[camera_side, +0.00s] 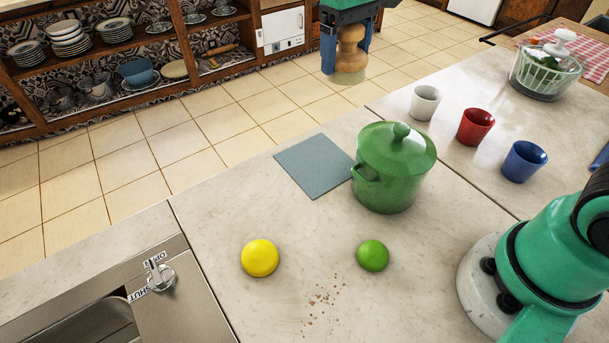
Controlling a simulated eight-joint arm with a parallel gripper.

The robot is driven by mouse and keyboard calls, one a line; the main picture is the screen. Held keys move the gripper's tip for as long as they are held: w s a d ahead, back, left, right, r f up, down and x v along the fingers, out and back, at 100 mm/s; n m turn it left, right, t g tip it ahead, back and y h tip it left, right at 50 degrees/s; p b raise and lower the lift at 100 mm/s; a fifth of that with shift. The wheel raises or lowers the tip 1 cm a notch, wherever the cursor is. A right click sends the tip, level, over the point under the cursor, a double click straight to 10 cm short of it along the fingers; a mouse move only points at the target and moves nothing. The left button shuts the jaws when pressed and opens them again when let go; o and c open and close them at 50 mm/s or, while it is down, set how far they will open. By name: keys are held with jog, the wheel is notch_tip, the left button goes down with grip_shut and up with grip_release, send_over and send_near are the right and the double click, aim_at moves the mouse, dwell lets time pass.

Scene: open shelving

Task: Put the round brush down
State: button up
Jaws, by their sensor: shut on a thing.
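My gripper (346,62) is at the top middle of the side view, pointing down, with blue fingers on either side of the round brush. The round brush (351,45) has a turned wooden handle and a pale, wide bristle end (348,75) below. My gripper is shut on its handle and holds it upright in the air, beyond the far edge of the counter as seen here. The top of the handle is hidden by the gripper. A flat blue-grey mat (308,166) lies on the counter, left of the green pot.
A lidded green pot (393,170) stands beside the mat. A yellow ball-like thing (260,258), a green one (373,256) and brown crumbs (322,298) lie in front. White (425,102), red (475,126) and blue (524,161) cups stand right, before a salad spinner (546,70). A sink (85,322) is front left.

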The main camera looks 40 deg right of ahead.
jog(key=w+a+f+n, duration=0.1)
jog(key=a, duration=0.3)
jog(key=w+a+f+n, duration=0.1)
jog(key=a, duration=0.3)
jog(key=w+a+f+n, duration=0.1)
jog(key=a+n, duration=0.1)
jog(key=a, duration=0.2)
jog(key=shift+w, duration=0.25)
jog(key=s+a+f+n, duration=0.2)
jog(key=a+f+n, duration=0.2)
jog(key=a, duration=0.8)
jog(key=shift+n, duration=0.3)
jog(key=f, duration=0.2)
jog(key=a+f, duration=0.1)
jog(key=f, duration=0.5)
jog(key=shift+a+f, duration=0.15)
jog(key=shift+a, duration=0.05)
jog(key=shift+f, duration=0.35)
jog(key=shift+f, duration=0.1)
